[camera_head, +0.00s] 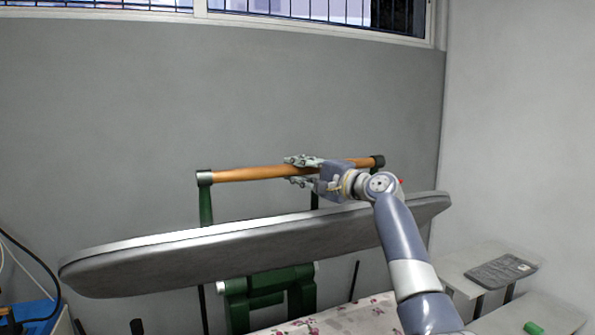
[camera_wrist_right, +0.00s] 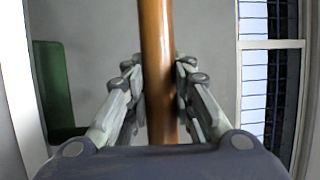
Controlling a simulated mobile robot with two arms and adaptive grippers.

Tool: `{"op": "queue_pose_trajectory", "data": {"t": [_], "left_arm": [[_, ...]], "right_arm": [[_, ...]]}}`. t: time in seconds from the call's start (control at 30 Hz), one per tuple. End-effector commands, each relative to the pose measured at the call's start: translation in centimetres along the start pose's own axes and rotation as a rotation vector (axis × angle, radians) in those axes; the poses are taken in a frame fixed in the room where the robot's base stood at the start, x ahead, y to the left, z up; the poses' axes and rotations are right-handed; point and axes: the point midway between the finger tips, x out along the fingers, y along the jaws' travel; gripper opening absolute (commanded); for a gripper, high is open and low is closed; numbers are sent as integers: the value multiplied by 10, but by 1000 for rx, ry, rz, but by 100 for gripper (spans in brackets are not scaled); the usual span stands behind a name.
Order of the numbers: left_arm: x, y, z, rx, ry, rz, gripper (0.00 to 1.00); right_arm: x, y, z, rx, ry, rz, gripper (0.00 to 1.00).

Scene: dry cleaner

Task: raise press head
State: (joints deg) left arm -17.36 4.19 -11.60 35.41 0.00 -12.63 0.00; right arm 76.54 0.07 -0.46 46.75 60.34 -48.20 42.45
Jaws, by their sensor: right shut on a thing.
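The press head (camera_head: 250,245) is a long grey, pointed plate, tilted with its right end higher. It hangs above the pressing surface with a clear gap between them. Its wooden handle bar (camera_head: 250,173) runs across behind and above it, between two green uprights with dark end caps. My right gripper (camera_head: 293,171) is shut on the handle bar, right of its middle. In the right wrist view the handle bar (camera_wrist_right: 157,60) passes between the fingers of the right gripper (camera_wrist_right: 158,90). My left gripper is not in view.
A floral cloth (camera_head: 345,318) lies below the press head, by a green frame (camera_head: 268,293). A pale table (camera_head: 480,262) with a grey folded item (camera_head: 502,270) stands at the right. A blue surface (camera_head: 35,313) is at the lower left. The wall behind is bare below the window.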

Motion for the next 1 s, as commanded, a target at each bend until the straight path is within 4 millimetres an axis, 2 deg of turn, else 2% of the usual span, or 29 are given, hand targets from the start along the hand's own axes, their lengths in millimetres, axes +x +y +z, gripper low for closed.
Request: {"op": "queue_pose_trajectory", "data": {"t": [0.03, 0.07, 0.13, 0.17, 0.63, 0.77, 1.0], "left_arm": [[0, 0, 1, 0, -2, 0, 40], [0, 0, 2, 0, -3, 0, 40], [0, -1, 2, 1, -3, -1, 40], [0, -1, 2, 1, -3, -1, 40], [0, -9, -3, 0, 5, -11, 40], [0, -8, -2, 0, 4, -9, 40], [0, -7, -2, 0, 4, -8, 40]], "right_arm": [[0, -4, 0, -1, 0, -7, 0], [0, -4, 0, -1, 0, -7, 25], [0, -4, 0, -1, 0, -6, 41], [0, -3, 0, -1, 0, -5, 44], [-6, -1, 0, -1, 0, -2, 44], [-16, -1, -1, -2, 1, -3, 44], [-47, 0, 0, -3, 2, -2, 44]]}}
